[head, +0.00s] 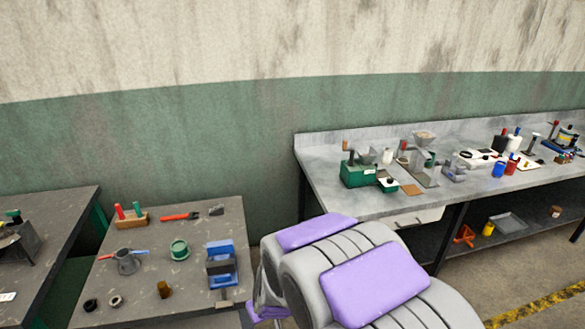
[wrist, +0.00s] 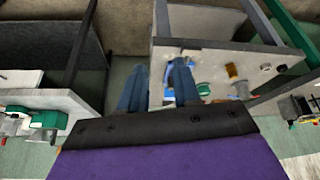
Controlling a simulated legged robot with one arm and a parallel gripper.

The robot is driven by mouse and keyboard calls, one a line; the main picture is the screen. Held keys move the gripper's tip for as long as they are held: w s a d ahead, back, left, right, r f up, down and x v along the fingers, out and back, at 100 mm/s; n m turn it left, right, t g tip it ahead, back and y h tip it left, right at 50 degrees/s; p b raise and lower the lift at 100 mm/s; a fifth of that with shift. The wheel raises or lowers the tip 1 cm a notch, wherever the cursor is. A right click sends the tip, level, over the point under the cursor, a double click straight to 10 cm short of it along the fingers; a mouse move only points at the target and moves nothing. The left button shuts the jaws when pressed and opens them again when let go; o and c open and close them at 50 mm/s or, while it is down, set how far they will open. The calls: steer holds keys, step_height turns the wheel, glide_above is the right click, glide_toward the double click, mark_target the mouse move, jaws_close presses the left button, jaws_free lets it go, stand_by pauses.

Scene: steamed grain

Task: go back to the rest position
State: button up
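My gripper (wrist: 159,76) shows in the wrist view as two blue-grey fingers standing apart, with no object seen held between them. The fingers are seen over the edge of the small grey worktable, near a blue vise. In the head view my grey arm with purple pads fills the lower middle, between the two work surfaces. The gripper itself cannot be made out there; the arm seems to hide it.
The small worktable (head: 203,210) at left holds a blue vise (head: 221,264), a green cup (head: 180,249) and several tools. A long grey bench (head: 345,196) with grinders and bottles stands along the wall at right. Another table (head: 60,230) is at far left.

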steer(key=s+d+r+m+g, duration=0.2)
steer(key=s+d+r, duration=0.3)
steer(key=s+d, duration=0.2)
steer(key=s+d+r+m+g+h, duration=0.1)
steer(key=s+d+r+m+g, duration=0.1)
steer(key=s+d+r, duration=0.2)
steer(key=s+d+r+m+g+h, duration=0.1)
steer(key=s+d+r, duration=0.4)
steer(key=s+d, duration=0.5)
steer(key=s+m+g, duration=0.1)
steer(key=s, duration=0.6)
steer(key=shift+s+r, duration=0.15)
steer(key=shift+r, duration=0.15)
steer(key=shift+a, duration=0.15)
